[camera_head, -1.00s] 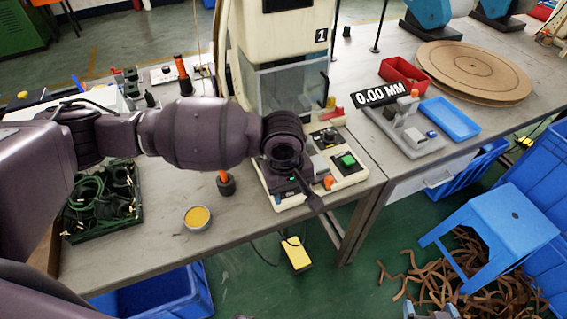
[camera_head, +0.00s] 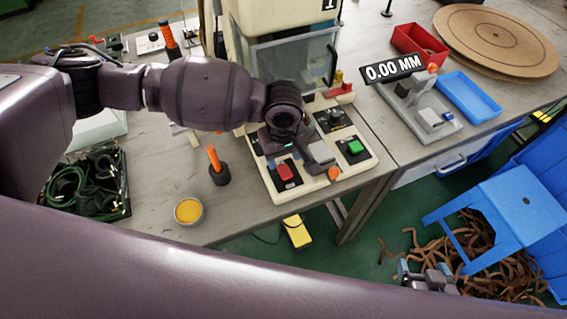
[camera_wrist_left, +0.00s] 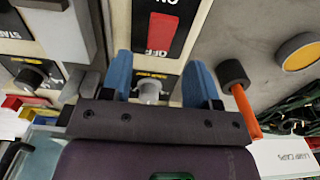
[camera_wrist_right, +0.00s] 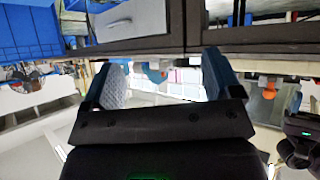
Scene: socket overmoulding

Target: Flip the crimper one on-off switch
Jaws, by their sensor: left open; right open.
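Crimper one (camera_head: 283,50) stands on the bench, with its pale control panel (camera_head: 345,170) in front. The on-off switch is a red rocker (camera_head: 285,171) at the panel's front left. It also shows in the left wrist view (camera_wrist_left: 163,33), with OFF lettering on it. My left gripper (camera_head: 283,145) is over the panel just behind the switch; its fingertips are hard to see there. In the left wrist view its blue fingers (camera_wrist_left: 160,85) are apart, with a silver knob in view between them. My right gripper (camera_head: 428,278) is open and empty, at the lower right, away from the panel.
A green button (camera_head: 355,147) is at the panel's right. An orange-handled tool (camera_head: 216,166) and a yellow-topped tin (camera_head: 188,211) stand left of the panel. A black tray of cables (camera_head: 90,183) lies further left. A caliper stand (camera_head: 418,110) is to the right.

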